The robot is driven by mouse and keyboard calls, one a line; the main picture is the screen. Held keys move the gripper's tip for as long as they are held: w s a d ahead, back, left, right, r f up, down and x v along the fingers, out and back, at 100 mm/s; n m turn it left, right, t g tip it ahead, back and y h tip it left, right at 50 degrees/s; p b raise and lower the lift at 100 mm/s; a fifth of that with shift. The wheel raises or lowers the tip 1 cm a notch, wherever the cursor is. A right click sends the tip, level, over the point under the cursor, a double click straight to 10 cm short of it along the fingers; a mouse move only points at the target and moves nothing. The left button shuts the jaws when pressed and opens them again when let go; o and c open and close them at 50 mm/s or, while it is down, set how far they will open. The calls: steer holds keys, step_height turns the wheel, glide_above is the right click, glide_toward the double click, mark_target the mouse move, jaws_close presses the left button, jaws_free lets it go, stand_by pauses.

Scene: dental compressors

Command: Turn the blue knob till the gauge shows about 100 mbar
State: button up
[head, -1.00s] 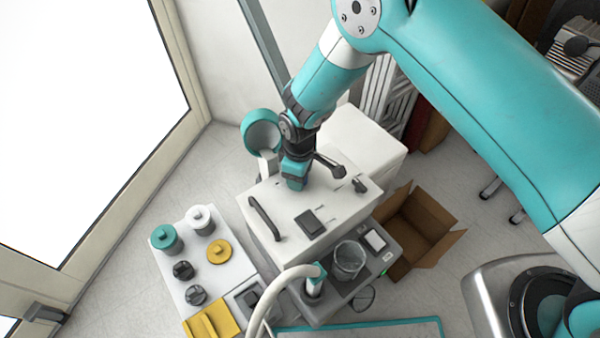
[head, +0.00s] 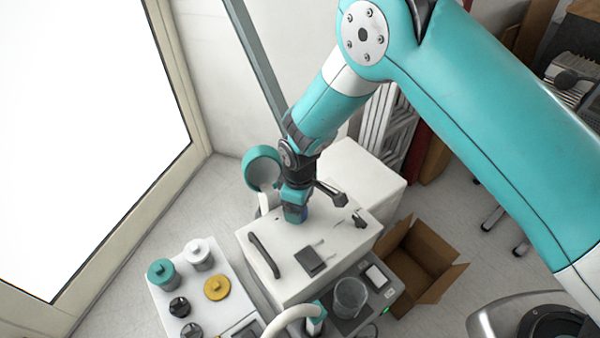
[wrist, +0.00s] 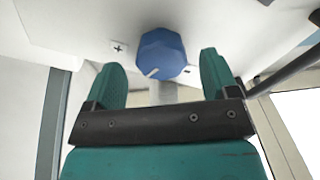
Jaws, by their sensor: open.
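The blue knob (wrist: 161,53) is a faceted knob with a short white pointer mark, which points to the lower left in the wrist view. It sits on a white panel. My gripper (wrist: 161,72) is open, with one teal finger on each side of the knob and a gap to both. The fingertips reach about the knob's near edge. In the head view my gripper (head: 296,213) is at the back left of the white compressor box (head: 330,235), and its end hides most of the knob. I cannot make out a gauge reading in either view.
A teal round cup-like part (head: 262,167) stands close behind my gripper. A black handle (head: 264,255) and black levers (head: 330,192) stick up from the box. A side table (head: 225,285) with several jars is at left; an open carton (head: 415,262) is at right.

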step_height(320, 180, up, 15)
steer(key=p, duration=0.1)
steer(key=shift+f, duration=0.2)
stand_by(0.3)
steer(key=s+d+r+m+y, duration=0.2)
steer(key=s+d+r, duration=0.35)
steer(key=r, duration=0.35)
steer(key=s+d+r+m+y, duration=0.15)
steer(key=s+d+r, duration=0.25)
steer(key=s+r, duration=0.4)
steer(key=s+d+r+m, duration=0.3)
steer(key=s+r, duration=0.1)
steer(key=s, duration=0.4)
step_height(320, 180, up, 15)
steer(key=p, duration=1.5)
steer(key=shift+s+d+y+p, duration=0.2)
steer(key=shift+s+y+p, duration=0.05)
steer(key=shift+y+p, duration=0.15)
steer(key=shift+r, duration=0.1)
